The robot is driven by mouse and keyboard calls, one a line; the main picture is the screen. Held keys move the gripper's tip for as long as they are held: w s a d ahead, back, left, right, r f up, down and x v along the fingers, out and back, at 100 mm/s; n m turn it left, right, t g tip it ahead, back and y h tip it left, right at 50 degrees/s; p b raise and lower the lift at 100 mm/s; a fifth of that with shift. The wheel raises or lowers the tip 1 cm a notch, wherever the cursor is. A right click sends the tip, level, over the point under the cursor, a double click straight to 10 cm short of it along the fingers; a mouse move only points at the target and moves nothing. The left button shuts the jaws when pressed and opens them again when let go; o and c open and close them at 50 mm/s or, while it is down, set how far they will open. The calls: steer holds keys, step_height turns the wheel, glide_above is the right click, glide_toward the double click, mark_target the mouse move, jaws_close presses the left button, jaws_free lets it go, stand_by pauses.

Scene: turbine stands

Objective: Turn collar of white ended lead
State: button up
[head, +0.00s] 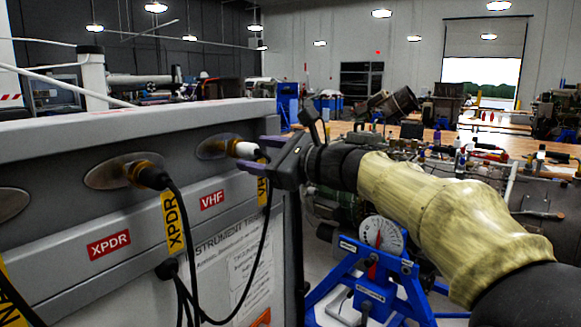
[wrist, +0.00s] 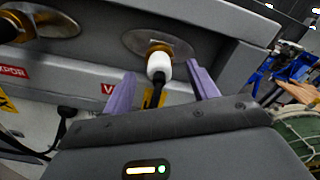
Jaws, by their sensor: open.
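The white ended lead (head: 246,150) is plugged into the VHF socket on the grey instrument panel, and its black cable hangs down. In the wrist view its white end (wrist: 159,67) sits below a brass collar (wrist: 158,47) on an oval metal plate. My gripper (head: 262,147) is at the socket, coming from the right. In the wrist view its two purple fingers (wrist: 163,80) are spread apart, one on each side of the white end, with gaps on both sides. Nothing is held. In the head view the fingers partly hide the lead.
A black ended lead (head: 150,175) is in the XPDR socket to the left, with a yellow XPDR tag (head: 172,222). Loose black cables hang in front of the panel. A blue stand with a dial (head: 380,235) stands below my arm at right.

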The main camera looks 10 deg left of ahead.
steer(key=m, duration=0.1)
steer(key=d+m+p, duration=0.1)
steer(key=m, duration=0.1)
steer(key=d+m+p, duration=0.1)
steer(key=m, duration=0.1)
steer(key=shift+s, duration=0.1)
steer(key=m, duration=0.2)
steer(key=d+m+p, duration=0.1)
steer(key=m, duration=0.2)
steer(key=shift+s+d+m, duration=0.2)
steer(key=shift+d+m, duration=0.1)
steer(key=s+d+m+p, duration=0.2)
steer(key=d+m+p, duration=0.2)
steer(key=m, duration=1.1)
steer(key=s+d+m+p, duration=0.2)
steer(key=d+m+p, duration=0.2)
steer(key=m, duration=1.1)
steer(key=shift+s+d+r+p, duration=0.2)
steer(key=shift+s+d+p, duration=0.15)
steer(key=shift+d, duration=0.05)
steer(key=shift+a, duration=0.15)
steer(key=p+x, duration=0.4)
steer(key=x, duration=1.3)
steer(key=shift+w+a, duration=0.1)
steer(key=shift+w, duration=0.1)
